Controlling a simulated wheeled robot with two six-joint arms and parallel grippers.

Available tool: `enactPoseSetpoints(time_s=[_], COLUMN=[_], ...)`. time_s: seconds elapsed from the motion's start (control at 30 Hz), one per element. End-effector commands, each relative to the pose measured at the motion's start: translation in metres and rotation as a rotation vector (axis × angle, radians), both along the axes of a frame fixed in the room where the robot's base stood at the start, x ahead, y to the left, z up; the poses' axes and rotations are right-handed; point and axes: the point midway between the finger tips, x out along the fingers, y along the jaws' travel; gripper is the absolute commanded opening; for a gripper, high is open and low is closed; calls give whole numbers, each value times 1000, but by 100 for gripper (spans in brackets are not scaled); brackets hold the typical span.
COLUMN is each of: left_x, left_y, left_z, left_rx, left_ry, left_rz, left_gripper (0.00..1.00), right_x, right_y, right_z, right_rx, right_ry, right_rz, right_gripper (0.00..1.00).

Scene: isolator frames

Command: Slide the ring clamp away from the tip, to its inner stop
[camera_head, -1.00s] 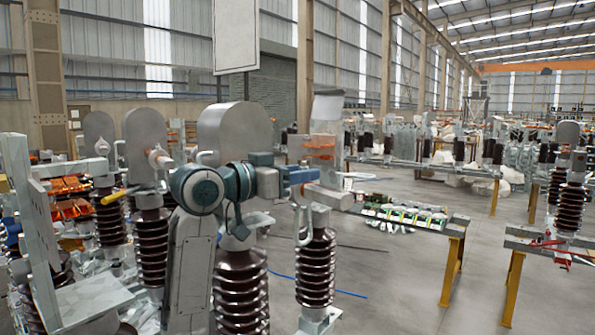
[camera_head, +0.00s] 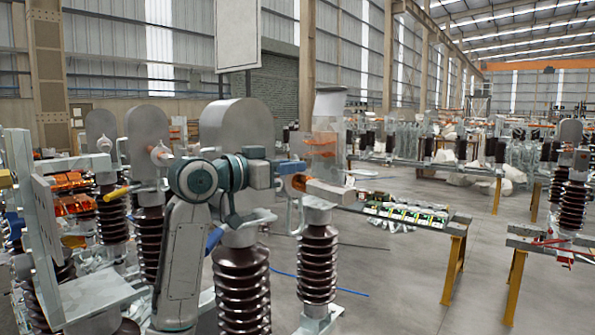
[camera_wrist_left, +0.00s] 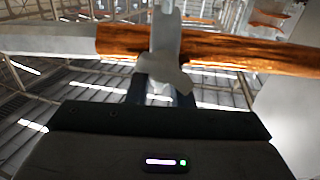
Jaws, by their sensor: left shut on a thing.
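In the left wrist view a copper-coloured rod (camera_wrist_left: 225,50) runs across the top of the picture. The grey ring clamp (camera_wrist_left: 166,35) sits around the rod, with its lower tab toward my gripper. My left gripper (camera_wrist_left: 160,85) is shut on this tab; its dark fingertips are partly hidden by the tab. In the head view my left gripper (camera_head: 284,169) is at the rod's orange end (camera_head: 298,182), beside the clear upright cover (camera_head: 324,145). The clamp is too small to make out there. My right gripper is not in view.
Brown ribbed insulators (camera_head: 318,265) stand below and in front, with another (camera_head: 241,290) close to my left arm. Large rounded grey plates (camera_head: 238,130) rise behind the arm. A bench with green and white parts (camera_head: 405,213) stands at right, with open floor in front.

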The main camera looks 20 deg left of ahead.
Motion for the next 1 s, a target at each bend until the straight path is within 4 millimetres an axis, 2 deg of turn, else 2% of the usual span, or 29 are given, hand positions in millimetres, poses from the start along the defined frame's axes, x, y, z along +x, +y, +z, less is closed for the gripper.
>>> enactPoseSetpoints(time_s=[0.27,0.3,0.37,0.4,0.77,1.0], left_x=[1,1,1,1,-3,-34], left_y=[2,2,2,2,6,28], left_z=[1,1,1,1,0,-3], left_rx=[-3,-3,-3,-3,0,3], left_ry=[-2,-2,-2,-2,-2,-5], left_rz=[1,1,1,1,3,6], left_gripper=[0,28,40,42,42,42], right_x=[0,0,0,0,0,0], right_y=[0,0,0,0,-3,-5], right_z=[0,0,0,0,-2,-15], right_rx=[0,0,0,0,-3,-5], right_ry=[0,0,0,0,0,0], right_rz=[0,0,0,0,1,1], right_gripper=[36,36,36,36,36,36])
